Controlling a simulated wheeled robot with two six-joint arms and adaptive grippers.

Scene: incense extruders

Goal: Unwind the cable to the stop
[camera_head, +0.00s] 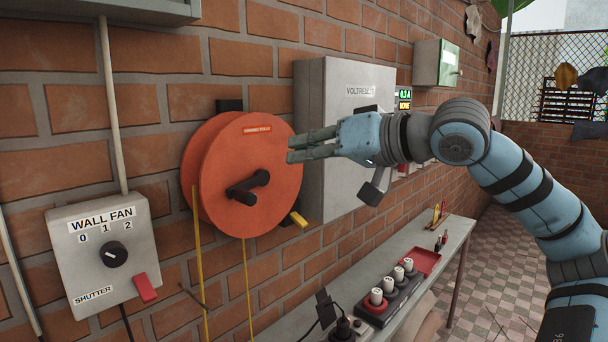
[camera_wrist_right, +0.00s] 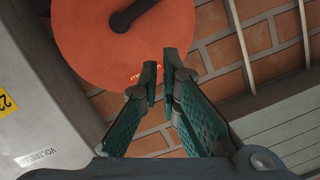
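The orange cable reel (camera_head: 225,150) is mounted on the brick wall, with a black crank (camera_head: 248,188) on its front face. The yellow cable (camera_head: 199,262) hangs from the reel in two runs. A small yellow piece (camera_head: 299,219) sits at the reel's lower right. My right gripper (camera_head: 290,150) is in front of the reel's right edge, fingers pointing left, slightly apart and empty. In the right wrist view, the fingertips (camera_wrist_right: 161,80) are apart near the rim of the reel (camera_wrist_right: 95,45), clear of the crank (camera_wrist_right: 130,14). My left gripper is out of view.
A grey cabinet (camera_head: 340,105) stands right of the reel, behind my right gripper. A wall fan switch box (camera_head: 75,240) is at lower left. Below, a narrow bench (camera_head: 400,262) carries a dark holder with several white-topped cylinders (camera_head: 376,297) and a red tray (camera_head: 424,260).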

